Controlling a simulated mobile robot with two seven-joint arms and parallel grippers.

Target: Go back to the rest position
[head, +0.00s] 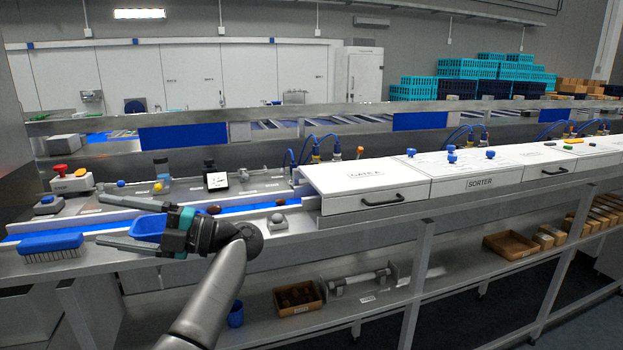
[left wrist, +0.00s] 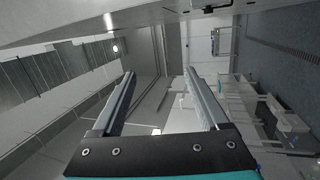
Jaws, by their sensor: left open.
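My left gripper (head: 110,221) is open and empty, its two long fingers pointing left in front of the bench. The left wrist view also shows this gripper (left wrist: 159,74), its fingers spread with nothing between them. In the head view it overlaps a blue tray (head: 149,228), partly hidden behind it, and the blue conveyor strip (head: 255,208). Whether it touches anything there I cannot tell. My right gripper is in neither view.
A blue brush (head: 52,243) lies at the bench's left front, close to the fingers. A red-topped button box (head: 71,178) and small bottles stand behind. White covered machines (head: 365,186) fill the right. A brown crate (head: 298,299) sits on the lower shelf.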

